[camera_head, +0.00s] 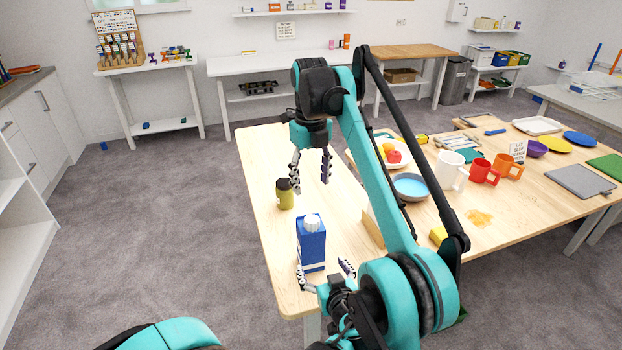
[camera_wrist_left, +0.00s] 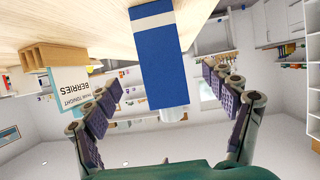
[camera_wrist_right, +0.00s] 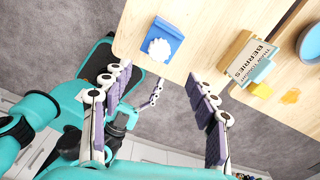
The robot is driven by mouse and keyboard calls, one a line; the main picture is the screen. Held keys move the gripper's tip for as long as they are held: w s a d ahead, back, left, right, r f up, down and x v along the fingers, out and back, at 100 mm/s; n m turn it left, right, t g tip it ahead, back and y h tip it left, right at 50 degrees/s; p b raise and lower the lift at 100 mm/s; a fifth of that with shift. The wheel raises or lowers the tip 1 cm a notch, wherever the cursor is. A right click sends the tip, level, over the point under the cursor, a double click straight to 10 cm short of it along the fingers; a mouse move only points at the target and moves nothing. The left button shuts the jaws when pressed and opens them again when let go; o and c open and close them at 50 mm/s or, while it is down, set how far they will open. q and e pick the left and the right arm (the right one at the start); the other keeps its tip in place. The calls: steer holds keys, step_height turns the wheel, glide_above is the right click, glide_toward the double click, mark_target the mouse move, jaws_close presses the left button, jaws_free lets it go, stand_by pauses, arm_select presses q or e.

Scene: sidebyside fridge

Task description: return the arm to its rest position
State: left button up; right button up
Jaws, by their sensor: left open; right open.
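My left gripper (camera_head: 323,271) is open at the near end of the table, just in front of the blue carton (camera_head: 311,244) with a white cap. In the left wrist view the carton (camera_wrist_left: 160,60) shows beyond and between the spread fingers (camera_wrist_left: 165,78), which do not grip it. My right gripper (camera_head: 311,167) is open and empty, pointing down over the table's left part, near the olive jar (camera_head: 285,194). In the right wrist view the spread fingers (camera_wrist_right: 160,80) hold nothing, and the carton (camera_wrist_right: 161,44) stands upright on the table. My right arm hides part of the table.
The wooden table (camera_head: 258,150) also holds a blue bowl (camera_head: 410,187), a fruit plate (camera_head: 393,155), a white pitcher (camera_head: 449,170), mugs (camera_head: 483,172) and a grey board (camera_head: 580,181). A berries sign (camera_wrist_right: 252,62) stands near the carton. The carpet at left (camera_head: 150,220) is clear.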

arm_select(q)
steer(key=s+a+r+m+g, duration=0.1)
steer(key=s+a+g, duration=0.15)
steer(key=a, duration=0.55)
steer(key=s+a+r+g, duration=0.1)
steer(key=s+a+g, duration=0.1)
steer(key=s+a, duration=0.35)
arm_select(e)
steer(key=s+d+f+n+t, duration=0.1)
steer(key=s+d+n+t, duration=0.2)
steer(key=s+d+n, duration=0.9)
arm_select(q)
steer(key=s+a+m+g+h, duration=0.1)
steer(key=s+a+m+h, duration=0.1)
steer(key=s+a, duration=0.5)
steer(key=s+h, duration=0.1)
steer(key=s, duration=0.1)
steer(key=shift+s, duration=0.3)
arm_select(e)
steer(key=s+d+f+n+t, duration=0.2)
steer(key=s+f+n, duration=0.6)
steer(key=s+d+f+n+t, duration=0.2)
steer(key=s+d+f+n, duration=0.1)
steer(key=s+f+n, duration=0.4)
step_height(320, 180, down, 3)
steer(key=n, duration=0.2)
steer(key=shift+s+d+r+n, duration=0.2)
steer(key=shift+s+d+n, duration=0.1)
steer(key=shift+s+d, duration=0.05)
